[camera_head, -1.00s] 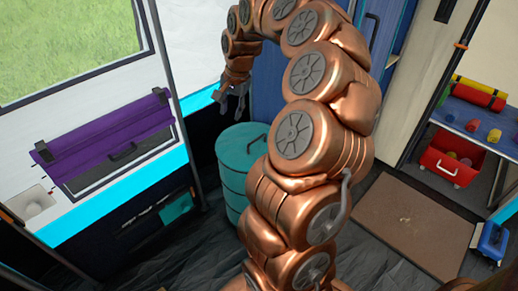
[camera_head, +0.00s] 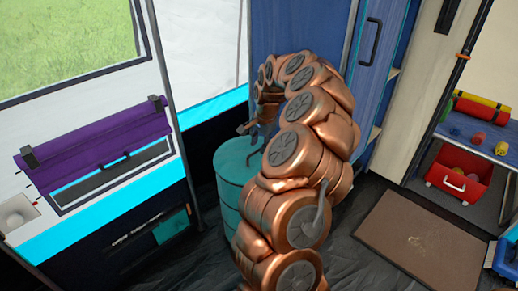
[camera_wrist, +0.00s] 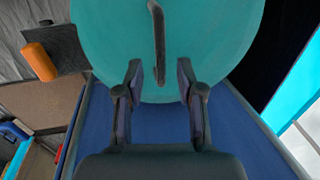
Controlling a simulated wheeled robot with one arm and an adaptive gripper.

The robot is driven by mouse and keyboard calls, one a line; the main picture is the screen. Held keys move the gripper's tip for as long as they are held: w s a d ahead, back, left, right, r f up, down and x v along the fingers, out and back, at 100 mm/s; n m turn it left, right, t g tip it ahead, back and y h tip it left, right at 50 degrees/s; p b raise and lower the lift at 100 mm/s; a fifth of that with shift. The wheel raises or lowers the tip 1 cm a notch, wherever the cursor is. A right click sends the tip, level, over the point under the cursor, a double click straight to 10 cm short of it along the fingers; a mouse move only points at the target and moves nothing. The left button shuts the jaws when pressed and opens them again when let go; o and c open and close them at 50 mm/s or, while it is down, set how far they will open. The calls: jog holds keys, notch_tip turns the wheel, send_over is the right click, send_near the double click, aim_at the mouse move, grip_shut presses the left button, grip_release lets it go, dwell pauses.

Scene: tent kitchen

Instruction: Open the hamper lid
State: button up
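The hamper is a teal round drum (camera_head: 228,180) standing on the floor against the blue cabinet, partly hidden behind my arm. Its flat teal lid (camera_wrist: 110,35) is down and fills the top of the wrist view. A dark bar handle (camera_wrist: 158,35) lies on the lid, in line with the gap between my fingers. My gripper (camera_wrist: 160,72) is open and empty, with one finger to each side of that line. In the head view my gripper (camera_head: 250,132) hangs over the hamper's top; contact with the handle cannot be told.
A blue cabinet (camera_head: 295,30) with a dark handle stands behind the hamper. A purple roll (camera_head: 95,140) hangs above the counter on the left. A brown mat (camera_head: 420,245) lies on the floor at the right.

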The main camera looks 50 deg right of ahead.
jog(key=shift+w+f, duration=0.2)
jog(key=shift+f, duration=0.6)
grip_shut()
